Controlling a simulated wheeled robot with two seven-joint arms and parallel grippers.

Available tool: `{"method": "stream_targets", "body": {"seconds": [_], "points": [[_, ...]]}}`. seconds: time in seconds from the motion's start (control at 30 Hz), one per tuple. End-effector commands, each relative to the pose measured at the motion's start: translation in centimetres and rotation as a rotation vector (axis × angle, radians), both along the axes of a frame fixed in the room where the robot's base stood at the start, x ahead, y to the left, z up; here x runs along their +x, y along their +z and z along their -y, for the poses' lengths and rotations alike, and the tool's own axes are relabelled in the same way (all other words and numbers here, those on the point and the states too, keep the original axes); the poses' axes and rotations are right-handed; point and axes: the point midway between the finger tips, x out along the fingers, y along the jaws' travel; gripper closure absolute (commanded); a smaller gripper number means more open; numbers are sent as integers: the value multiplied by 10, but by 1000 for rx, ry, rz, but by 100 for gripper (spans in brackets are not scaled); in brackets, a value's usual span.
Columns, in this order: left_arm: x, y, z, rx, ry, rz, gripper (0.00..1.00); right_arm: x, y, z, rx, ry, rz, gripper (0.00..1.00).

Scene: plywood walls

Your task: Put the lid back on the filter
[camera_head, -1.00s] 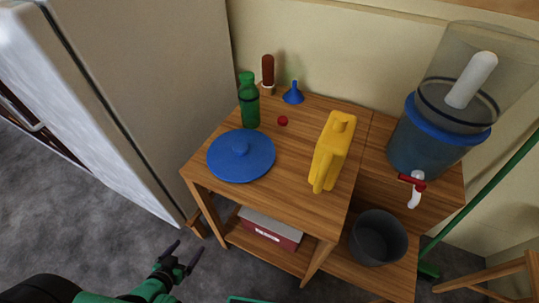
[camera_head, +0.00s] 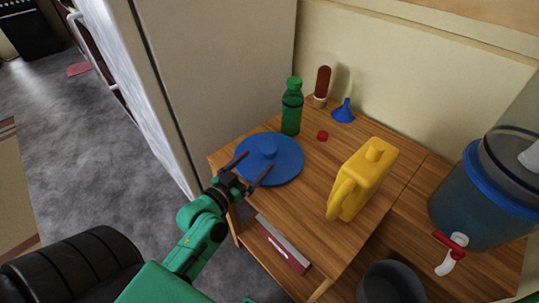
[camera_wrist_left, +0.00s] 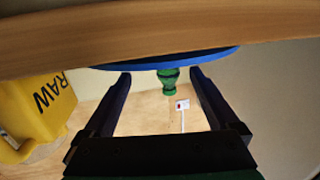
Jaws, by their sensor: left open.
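The round blue lid (camera_head: 284,163) with a knob on top lies flat on the wooden table's left part. It also shows edge-on in the left wrist view (camera_wrist_left: 165,62). My left gripper (camera_head: 254,168) is open and empty at the lid's near left rim; its fingers overlap the rim in the head view. In the wrist view its fingers (camera_wrist_left: 162,80) point towards the lid, and I cannot tell if they touch it. The water filter (camera_head: 480,205), with a blue band, clear upper part and red-handled tap, stands at the right, partly cut off by the frame. My right gripper is out of view.
On the table (camera_head: 310,200) stand a green bottle (camera_head: 292,108), a brown-topped item (camera_head: 322,85), a blue funnel (camera_head: 344,112), a red cap (camera_head: 323,135) and a yellow jug (camera_head: 360,180). A dark bucket (camera_head: 390,285) is below the tap. A fridge (camera_head: 215,70) borders the left.

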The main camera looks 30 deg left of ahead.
Motion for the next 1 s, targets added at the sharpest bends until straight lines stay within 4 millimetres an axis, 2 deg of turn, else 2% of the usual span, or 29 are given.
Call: {"method": "stream_targets", "body": {"seconds": [0.23,0.47,0.5,0.57,0.7,0.73,1.0], "points": [[42,0,6,-2,1,2,6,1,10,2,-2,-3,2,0],[47,-3,7,-1,0,-1,6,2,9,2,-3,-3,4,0],[47,-3,7,-1,0,-1,14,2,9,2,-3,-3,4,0],[46,-3,7,0,1,-1,37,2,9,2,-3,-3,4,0],[46,-3,7,0,1,-1,90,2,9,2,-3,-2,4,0],[46,-3,7,0,1,0,100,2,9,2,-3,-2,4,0],[46,0,7,0,1,1,100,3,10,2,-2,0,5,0]]}}
